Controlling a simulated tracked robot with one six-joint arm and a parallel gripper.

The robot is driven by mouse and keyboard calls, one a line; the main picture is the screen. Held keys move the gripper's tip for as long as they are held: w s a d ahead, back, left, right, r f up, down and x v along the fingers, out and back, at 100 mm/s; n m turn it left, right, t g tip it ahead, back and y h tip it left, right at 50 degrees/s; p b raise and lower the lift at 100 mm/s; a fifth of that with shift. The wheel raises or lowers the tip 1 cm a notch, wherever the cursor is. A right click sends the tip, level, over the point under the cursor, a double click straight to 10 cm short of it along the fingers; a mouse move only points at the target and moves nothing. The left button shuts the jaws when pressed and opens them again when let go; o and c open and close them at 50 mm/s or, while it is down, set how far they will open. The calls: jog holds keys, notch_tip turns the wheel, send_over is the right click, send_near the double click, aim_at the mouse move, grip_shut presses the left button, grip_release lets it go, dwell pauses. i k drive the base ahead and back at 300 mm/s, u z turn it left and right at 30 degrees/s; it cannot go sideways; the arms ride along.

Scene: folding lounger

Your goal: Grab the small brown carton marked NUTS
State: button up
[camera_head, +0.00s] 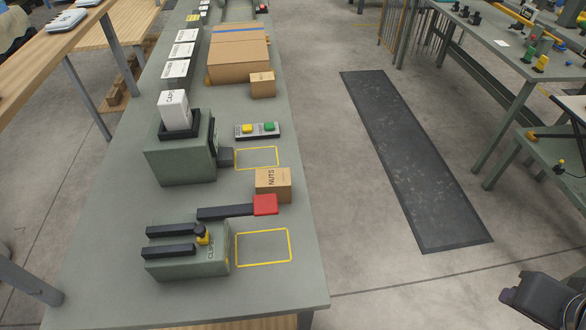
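The small brown carton marked NUTS (273,185) stands upright on the grey-green bench, towards its right edge. Its lettering is on the top face. A red block (265,205) on the end of a dark bar is close in front of it and covers part of its lower front. A black part of my arm, which looks like my gripper (512,296), shows at the bottom right, beyond the bench and well apart from the carton. Its fingers cannot be made out clearly.
A machine marked CLIPS (188,262) and one holding a white CAPS box (173,108) stand left on the bench. Another small brown carton (262,84) is beside a large carton (238,62). A button box (257,131) lies behind NUTS. The floor on the right has a dark mat (412,160).

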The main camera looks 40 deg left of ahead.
aim_at(273, 181)
jog(key=i, duration=2.55)
jog(key=u, duration=3.4)
